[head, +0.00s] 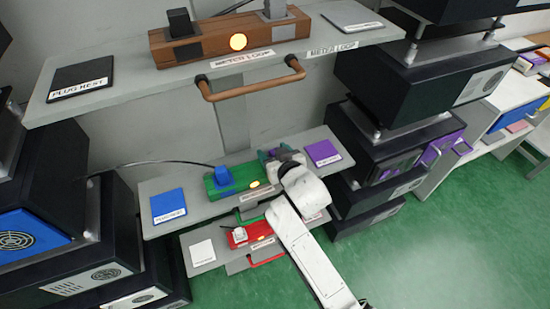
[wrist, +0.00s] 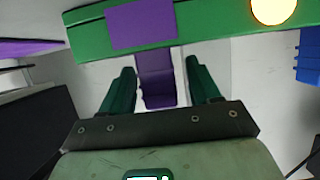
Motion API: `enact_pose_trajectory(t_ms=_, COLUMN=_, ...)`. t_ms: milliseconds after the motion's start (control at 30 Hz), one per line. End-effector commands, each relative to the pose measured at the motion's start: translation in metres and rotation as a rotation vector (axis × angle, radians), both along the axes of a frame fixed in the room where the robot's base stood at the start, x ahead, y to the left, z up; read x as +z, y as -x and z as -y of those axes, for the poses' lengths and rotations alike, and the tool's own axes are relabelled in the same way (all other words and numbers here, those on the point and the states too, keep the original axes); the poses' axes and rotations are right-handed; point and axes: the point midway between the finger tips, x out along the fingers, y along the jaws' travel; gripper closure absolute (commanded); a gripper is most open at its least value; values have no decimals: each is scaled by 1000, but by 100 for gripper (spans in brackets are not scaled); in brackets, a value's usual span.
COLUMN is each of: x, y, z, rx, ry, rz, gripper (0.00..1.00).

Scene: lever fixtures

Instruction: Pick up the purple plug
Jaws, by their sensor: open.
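The purple plug (wrist: 155,78) shows in the wrist view, at the edge of a purple patch (wrist: 141,27) on the green block (wrist: 215,20). My gripper (wrist: 160,68) is open, with one dark green finger on each side of the plug and a visible gap on both sides. In the head view, my gripper (head: 277,153) is at the right end of the green block (head: 213,184) on the middle shelf. There the purple plug is hidden behind my gripper and arm.
A blue plug (head: 223,175) with a cable stands on the green block, left of a glowing button (head: 254,184). A purple pad (head: 322,152) lies to the right and a blue pad (head: 168,205) to the left. A red block (head: 250,234) sits lower. The upper shelf's copper handle (head: 250,90) juts out above.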

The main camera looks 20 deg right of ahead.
Motion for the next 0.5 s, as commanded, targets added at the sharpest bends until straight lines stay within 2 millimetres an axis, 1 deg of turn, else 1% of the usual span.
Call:
enact_pose_trajectory(t_ms=100, x=-3, y=-7, z=0, rx=0, ry=1, rz=0, gripper=38)
enact_pose_trajectory(t_ms=367, x=-4, y=-8, z=0, rx=0, ry=0, rz=0, gripper=38)
enact_pose_trajectory(t_ms=500, x=-4, y=-8, z=0, rx=0, ry=0, rz=0, gripper=52)
